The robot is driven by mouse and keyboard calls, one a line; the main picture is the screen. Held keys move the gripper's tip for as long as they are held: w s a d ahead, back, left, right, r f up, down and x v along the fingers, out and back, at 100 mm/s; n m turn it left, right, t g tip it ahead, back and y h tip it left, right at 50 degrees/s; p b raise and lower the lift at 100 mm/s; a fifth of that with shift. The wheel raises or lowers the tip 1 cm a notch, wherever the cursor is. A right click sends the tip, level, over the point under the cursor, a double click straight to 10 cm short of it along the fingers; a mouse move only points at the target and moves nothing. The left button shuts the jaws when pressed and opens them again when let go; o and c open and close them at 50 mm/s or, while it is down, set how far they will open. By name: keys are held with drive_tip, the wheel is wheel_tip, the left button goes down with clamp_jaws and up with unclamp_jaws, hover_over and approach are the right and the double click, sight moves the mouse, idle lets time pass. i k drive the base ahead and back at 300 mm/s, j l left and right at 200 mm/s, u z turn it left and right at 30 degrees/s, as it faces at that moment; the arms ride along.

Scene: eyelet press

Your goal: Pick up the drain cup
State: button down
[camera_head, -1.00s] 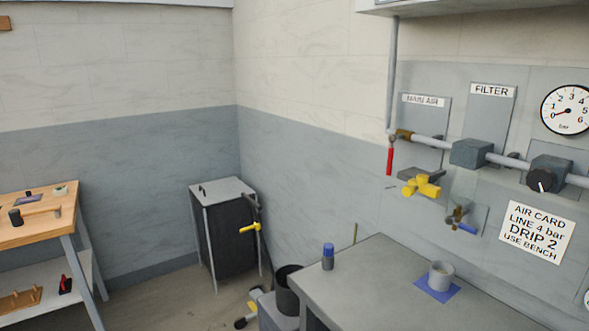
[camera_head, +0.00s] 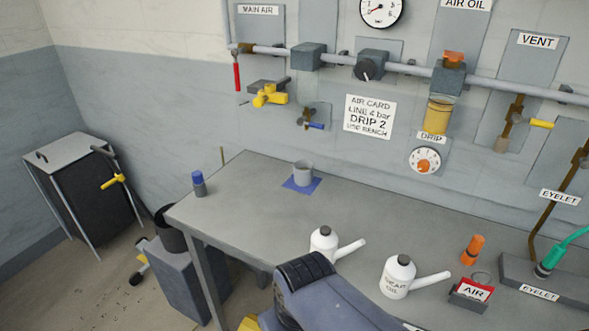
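The drain cup is most likely the small grey open cup (camera_head: 303,174) standing upright on a blue square mat (camera_head: 312,186) near the back edge of the grey bench. Nothing touches the cup from above or the sides. My gripper is not in this view. A blue-grey link of what looks like my arm rises at the bottom middle, in front of the bench, well short of the cup.
Pipes, valves and gauges line the wall behind. The bench around the cup is clear.

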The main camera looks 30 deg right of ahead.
sight(303, 169)
drive_tip(key=i+j+z, duration=0.3)
drive_tip(key=i, duration=0.25)
drive_tip(key=i+j+z, duration=0.35)
drive_tip(key=i, duration=0.2)
